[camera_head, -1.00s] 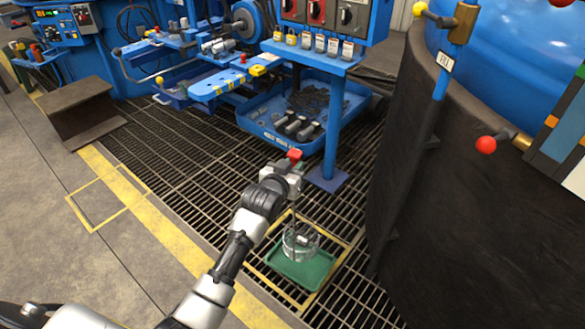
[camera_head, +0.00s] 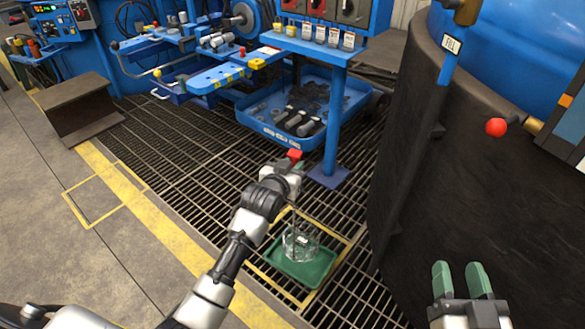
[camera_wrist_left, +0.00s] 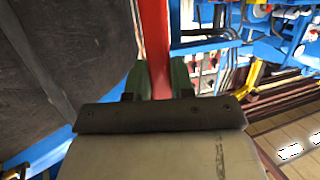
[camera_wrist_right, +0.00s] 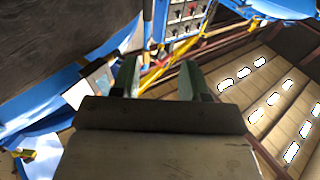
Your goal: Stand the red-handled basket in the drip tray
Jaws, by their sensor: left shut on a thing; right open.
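The basket (camera_head: 300,242) is a round wire basket on a long thin stem with a red handle (camera_head: 295,154) at its top. My left gripper (camera_head: 293,167) is shut on the red handle; the handle (camera_wrist_left: 154,45) also shows between the green fingers in the left wrist view. The basket hangs upright below it. The green drip tray (camera_head: 305,274) lies on the floor grating inside a yellow outline. The basket appears over the tray's far part; I cannot tell whether it touches the tray. My right gripper (camera_head: 458,279) is open and empty at the lower right.
The dark furnace wall (camera_head: 450,170) stands close on the right, with a red-knobbed lever (camera_head: 496,127) on it. A blue post (camera_head: 337,120) rises behind the tray, near a blue bin (camera_head: 262,126) of parts. A brown steel beam (camera_head: 80,106) stands at left. Grating left of the tray is clear.

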